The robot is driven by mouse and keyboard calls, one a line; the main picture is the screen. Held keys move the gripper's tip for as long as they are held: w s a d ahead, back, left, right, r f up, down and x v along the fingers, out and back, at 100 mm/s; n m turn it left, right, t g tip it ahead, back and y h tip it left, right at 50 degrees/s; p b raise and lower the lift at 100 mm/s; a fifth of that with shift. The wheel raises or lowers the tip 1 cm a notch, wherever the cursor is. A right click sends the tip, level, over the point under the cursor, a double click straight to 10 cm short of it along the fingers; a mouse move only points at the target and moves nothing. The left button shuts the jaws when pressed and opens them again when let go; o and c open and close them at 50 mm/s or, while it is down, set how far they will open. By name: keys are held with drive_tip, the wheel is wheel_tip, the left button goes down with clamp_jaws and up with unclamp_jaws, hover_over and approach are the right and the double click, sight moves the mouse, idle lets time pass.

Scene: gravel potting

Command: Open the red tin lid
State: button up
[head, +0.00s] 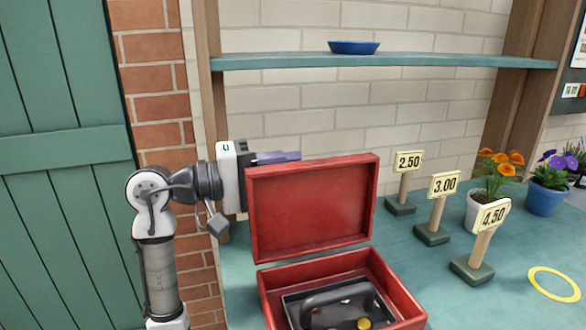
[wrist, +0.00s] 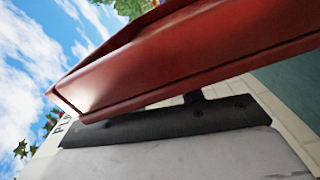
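The red tin (head: 340,284) stands on the teal bench at the lower middle of the head view. Its red lid (head: 312,208) is raised, standing nearly upright at the back left of the tin. The lid also crosses the wrist view (wrist: 190,50) close up. My gripper (head: 280,157) is at the lid's upper left edge, partly hidden by it; a purple-grey finger shows above the edge. I cannot tell whether it touches the lid or how far its fingers are apart. Inside the tin are a dark tray (head: 292,305), a dark handle-shaped thing (head: 335,296) and a small yellow round thing (head: 364,324).
Flowerpots (head: 546,198) and a yellow ring (head: 553,284) are farther right. A shelf (head: 450,62) with a blue dish (head: 354,47) is above.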

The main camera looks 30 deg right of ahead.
drive_tip(key=shift+x, duration=0.85)
drive_tip(key=shift+c, duration=0.4)
clamp_jaws()
